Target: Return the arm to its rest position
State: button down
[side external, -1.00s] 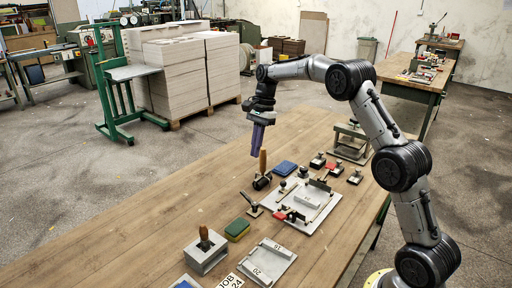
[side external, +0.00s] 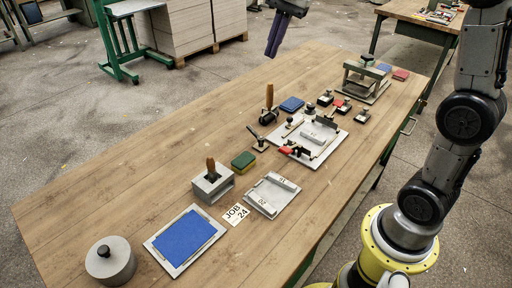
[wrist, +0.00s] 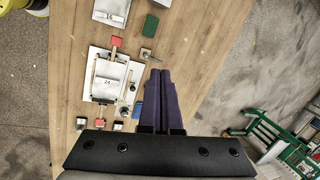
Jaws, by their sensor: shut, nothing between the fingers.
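My gripper (side external: 273,48) is at the top of the side external view, raised over the far part of the wooden table (side external: 130,180). Its dark purple fingers point down, shut and empty, above and apart from the things on the table. The upper part of my arm is cut off by the picture's top edge. In the wrist view my gripper's fingers (wrist: 159,78) lie side by side over bare table, beside the pale work board (wrist: 91,92).
The work board (side external: 330,152) holds a block and clamps. A wooden-handled roller (side external: 269,104), a green-yellow sponge (side external: 243,160), a blue sheet on a tray (side external: 184,238) and a lidded pot (side external: 110,262) stand around. The table's left part is clear. A green trolley (side external: 122,45) stands beyond.

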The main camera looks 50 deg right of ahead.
jog(key=s+a+r+n+t, duration=0.1)
jog(key=s+a+n, duration=0.1)
jog(key=s, duration=0.3)
jog(key=s+a+r+n, duration=0.1)
jog(key=s+n, duration=0.1)
jog(key=s, duration=0.4)
jog(key=s+f+n+t+h, duration=0.1)
jog(key=s+f+n, duration=0.9)
jog(key=s, duration=0.3)
jog(key=shift+f+n+t+h, duration=0.3)
jog(key=shift+f+n+t, duration=0.1)
jog(key=shift+f, duration=0.3)
jog(key=shift+s, duration=0.1)
